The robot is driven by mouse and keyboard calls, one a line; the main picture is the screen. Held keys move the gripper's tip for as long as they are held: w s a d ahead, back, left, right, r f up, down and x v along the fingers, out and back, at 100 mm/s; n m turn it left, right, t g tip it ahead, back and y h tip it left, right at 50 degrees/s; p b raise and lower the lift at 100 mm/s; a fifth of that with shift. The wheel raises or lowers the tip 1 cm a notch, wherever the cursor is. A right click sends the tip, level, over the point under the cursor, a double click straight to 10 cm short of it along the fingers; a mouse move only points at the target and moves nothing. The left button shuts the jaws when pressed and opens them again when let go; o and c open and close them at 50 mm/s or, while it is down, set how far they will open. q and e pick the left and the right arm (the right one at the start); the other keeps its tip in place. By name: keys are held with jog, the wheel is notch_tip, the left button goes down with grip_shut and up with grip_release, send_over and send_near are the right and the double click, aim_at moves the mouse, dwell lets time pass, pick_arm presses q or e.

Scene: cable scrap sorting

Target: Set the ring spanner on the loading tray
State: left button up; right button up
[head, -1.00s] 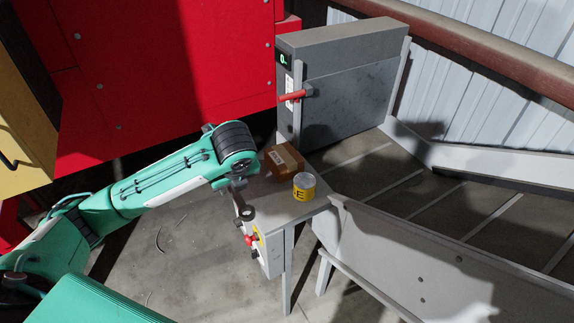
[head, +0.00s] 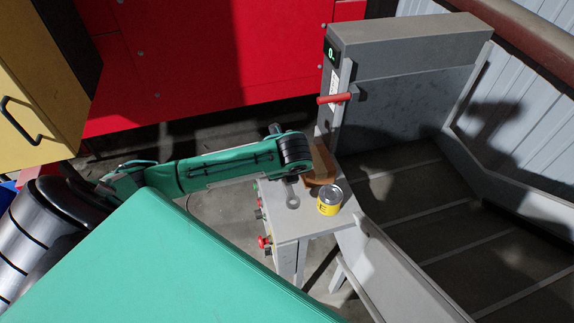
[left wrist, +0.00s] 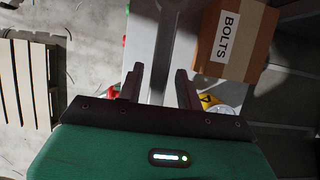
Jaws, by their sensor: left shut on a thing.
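The ring spanner (head: 292,202) is grey, and its ring end shows just below my left gripper (head: 291,180) in the head view. In the left wrist view a long grey shank of the spanner (left wrist: 164,45) runs between the two dark fingers of the left gripper (left wrist: 158,80), which is shut on it. The spanner is over the loading tray (head: 300,226), a grey shelf at the front of the machine. I cannot tell whether it touches the tray. My wrist hides part of the spanner in the head view. My right gripper is not in view.
A brown box marked BOLTS (left wrist: 232,40) and a yellow can (head: 329,201) stand on the tray, right of the spanner. A grey machine with a red handle (head: 334,98) rises behind. Buttons with a red knob (head: 264,241) sit on the tray's front side.

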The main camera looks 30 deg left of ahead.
pick_arm(q)
notch_tip(320, 180, down, 4)
jog(key=shift+s+f+p, duration=0.1)
jog(key=shift+f+p, duration=0.15)
jog(key=shift+p, duration=0.2)
jog(key=shift+f, duration=0.25)
jog(key=shift+f+p, duration=0.55)
jog(key=shift+f, duration=1.4)
jog(key=o, duration=1.2)
